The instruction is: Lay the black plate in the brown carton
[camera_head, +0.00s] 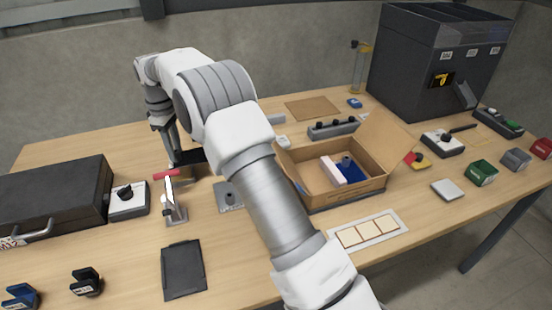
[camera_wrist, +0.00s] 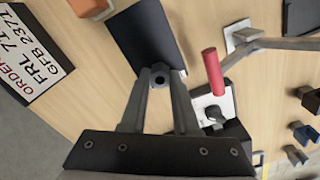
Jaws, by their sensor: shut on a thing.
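The black plate (camera_wrist: 145,35) is a dark flat rectangle with a round knob. In the wrist view my gripper (camera_wrist: 160,80) is shut on its knob. In the head view my gripper (camera_head: 165,135) is at the back left, behind the red-handled clamp, with the dark plate (camera_head: 190,157) under it, partly hidden. I cannot tell whether the plate touches the table. The brown carton (camera_head: 348,195) stands open at the right, well apart from my gripper. Inside it are a pale pink block (camera_head: 332,170) and a blue piece with a dark knob (camera_head: 352,169).
The red-handled clamp (camera_head: 173,205) and a knob box (camera_head: 128,200) stand near my gripper. A grey knobbed plate (camera_head: 229,196) lies between clamp and carton. A black case (camera_head: 55,195) is at left, a dark tray (camera_head: 184,270) in front. A large dark machine (camera_head: 425,65) stands back right.

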